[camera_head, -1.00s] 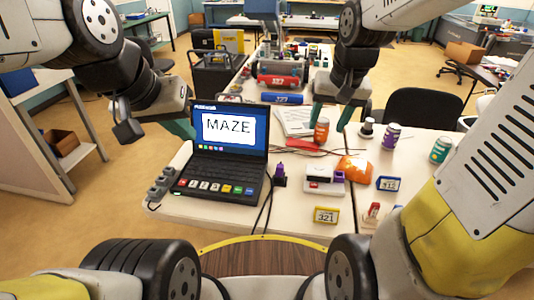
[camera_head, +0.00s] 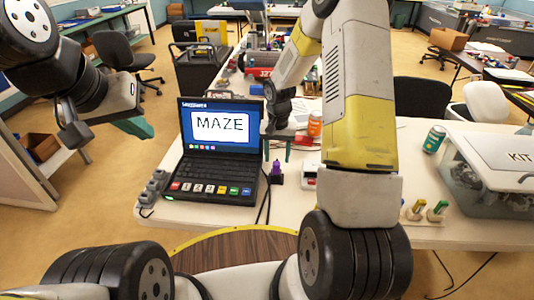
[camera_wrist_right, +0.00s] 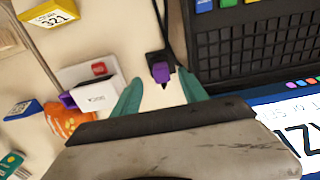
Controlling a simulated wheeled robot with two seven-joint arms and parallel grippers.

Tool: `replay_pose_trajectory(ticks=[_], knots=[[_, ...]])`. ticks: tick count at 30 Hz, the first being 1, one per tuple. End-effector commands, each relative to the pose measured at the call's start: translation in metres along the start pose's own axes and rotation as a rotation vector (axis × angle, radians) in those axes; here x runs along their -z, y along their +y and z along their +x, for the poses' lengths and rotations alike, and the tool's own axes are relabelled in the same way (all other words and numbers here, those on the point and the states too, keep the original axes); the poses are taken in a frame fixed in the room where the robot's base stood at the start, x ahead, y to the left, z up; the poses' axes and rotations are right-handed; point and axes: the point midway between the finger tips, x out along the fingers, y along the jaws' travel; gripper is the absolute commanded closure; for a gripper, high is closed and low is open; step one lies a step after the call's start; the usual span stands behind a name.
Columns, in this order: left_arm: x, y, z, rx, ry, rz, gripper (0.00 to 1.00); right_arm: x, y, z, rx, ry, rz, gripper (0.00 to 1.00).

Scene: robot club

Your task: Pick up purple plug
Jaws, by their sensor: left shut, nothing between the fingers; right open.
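The purple plug (camera_head: 276,169) stands on the white table just right of the laptop, with its black base at a black cable. In the right wrist view the purple plug (camera_wrist_right: 161,73) shows between and just beyond the fingertips. My right gripper (camera_head: 277,150) is open and empty, its teal fingers pointing down above the plug. In the right wrist view, my right gripper (camera_wrist_right: 160,91) has one finger on each side of the plug's line, with no contact visible. My left gripper (camera_head: 137,128) is shut and empty, left of the laptop and off the table.
The laptop (camera_head: 215,150) showing MAZE stands close left of the plug. A clear KIT bin (camera_head: 495,170) stands at the right.

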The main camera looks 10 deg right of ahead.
Motion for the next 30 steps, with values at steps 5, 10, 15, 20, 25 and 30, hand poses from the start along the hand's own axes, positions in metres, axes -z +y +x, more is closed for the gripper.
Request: replay_pose_trajectory(ticks=[5,10,15,20,25,30], knots=[[0.000,0.000,0.000,0.000,0.000,0.000,1.00,0.003,-0.002,0.025,0.000,-0.003,0.000,0.49],[0.000,0.000,0.000,0.000,0.000,0.000,1.00,0.004,-0.002,0.047,0.000,-0.002,0.000,0.49],[0.000,0.000,0.000,0.000,0.000,0.000,1.00,0.004,-0.002,0.052,0.000,0.001,0.000,0.49],[0.000,0.000,0.000,0.000,0.000,0.000,1.00,0.004,-0.002,0.052,0.000,0.001,0.000,0.53],[0.000,0.000,0.000,0.000,0.000,0.000,1.00,0.004,-0.002,0.052,0.000,0.001,0.000,0.86],[0.000,0.000,0.000,0.000,0.000,0.000,1.00,0.004,-0.002,0.052,0.001,0.001,0.000,1.00]])
